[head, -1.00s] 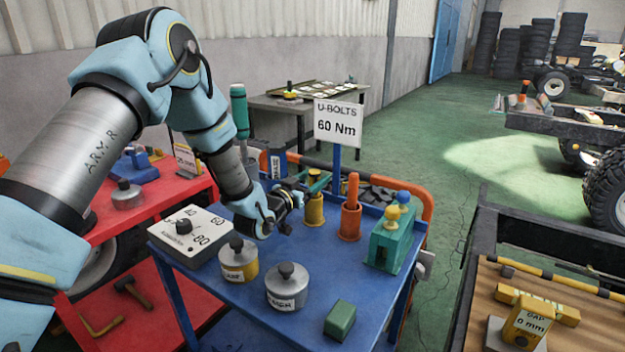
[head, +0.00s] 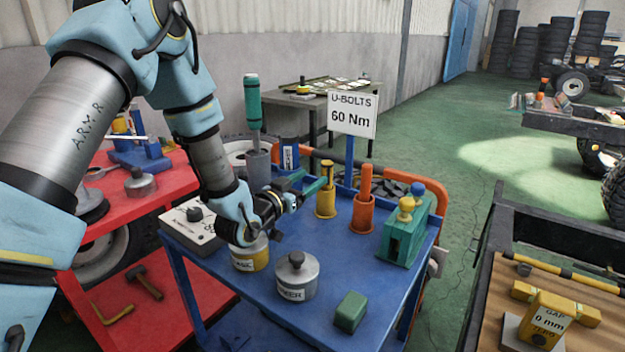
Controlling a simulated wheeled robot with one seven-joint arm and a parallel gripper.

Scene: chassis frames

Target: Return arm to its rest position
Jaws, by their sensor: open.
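My gripper (head: 306,190) is over the blue cart top (head: 345,260), level and pointing right and away, just left of the yellow holder with a yellow tool (head: 326,190). Its fingers are small and partly overlap in this view; they look apart, with nothing clearly held. My arm (head: 205,150) comes in from the upper left and bends down at the elbow. My wrist hides part of the dial box (head: 190,226) and the top of the yellow-banded pot (head: 249,258).
A sign (head: 353,113) rises behind. A red cart (head: 160,190) is left.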

